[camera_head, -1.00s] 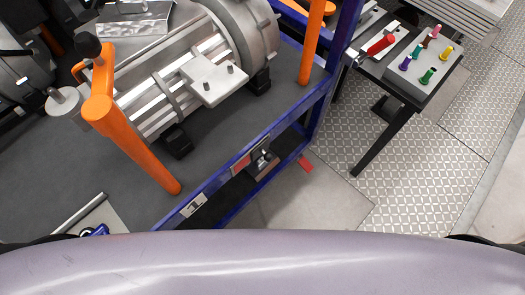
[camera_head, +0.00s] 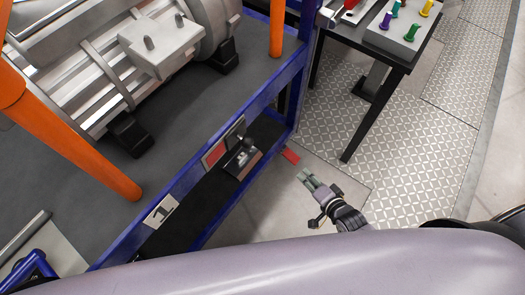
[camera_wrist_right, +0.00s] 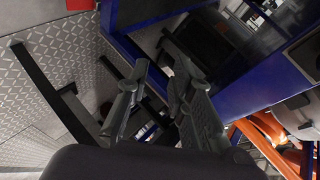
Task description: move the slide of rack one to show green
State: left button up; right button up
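The blue rack frame (camera_head: 280,85) runs diagonally through the head view, with a plate marked 1 (camera_head: 162,211) on its front rail. The slide's indicator window (camera_head: 214,155) on that rail shows red. A small dark knob or tab (camera_head: 238,131) sits at its upper right end. My right gripper (camera_head: 305,174) is in front of the rack, to the right of the rail and apart from it. In the right wrist view its two fingers (camera_wrist_right: 157,75) are spread with nothing between them. My left gripper is not in view.
A metal drive unit (camera_head: 165,45) lies on the rack's dark top, with orange posts (camera_head: 70,150) beside it. A black-legged table (camera_head: 385,50) with coloured pegs stands at the upper right. A metal bracket (camera_head: 243,160) sits below the rail. Floor between rack and table is open.

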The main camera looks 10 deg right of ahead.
aim_at(243, 140)
jog(key=w+a+r+m+b, duration=0.1)
jog(key=a+r+m+t+y+b, duration=0.1)
jog(key=r, duration=0.1)
jog(key=w+a+r+t+y+b, duration=0.1)
jog(key=shift+w+a+r+m+b, duration=0.1)
jog(key=shift+w+r+m+b, duration=0.2)
jog(key=shift+w+m, duration=0.1)
jog(key=shift+c, duration=1.4)
jog(key=a+r+m+b, duration=0.1)
jog(key=r, duration=0.1)
jog(key=a+r+m+t+y+b, duration=0.1)
jog(key=r, duration=0.1)
jog(key=a+r+t+y+b, duration=0.1)
jog(key=r, duration=0.2)
jog(key=shift+w+m, duration=0.2)
jog(key=shift+m, duration=0.2)
grip_shut()
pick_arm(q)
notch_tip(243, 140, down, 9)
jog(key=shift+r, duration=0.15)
pick_arm(e)
jog(key=shift+a+r, duration=0.15)
jog(key=shift+r, duration=0.1)
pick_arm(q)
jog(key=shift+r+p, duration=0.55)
pick_arm(e)
jog(key=w+a, duration=0.6)
jog(key=a, duration=0.1)
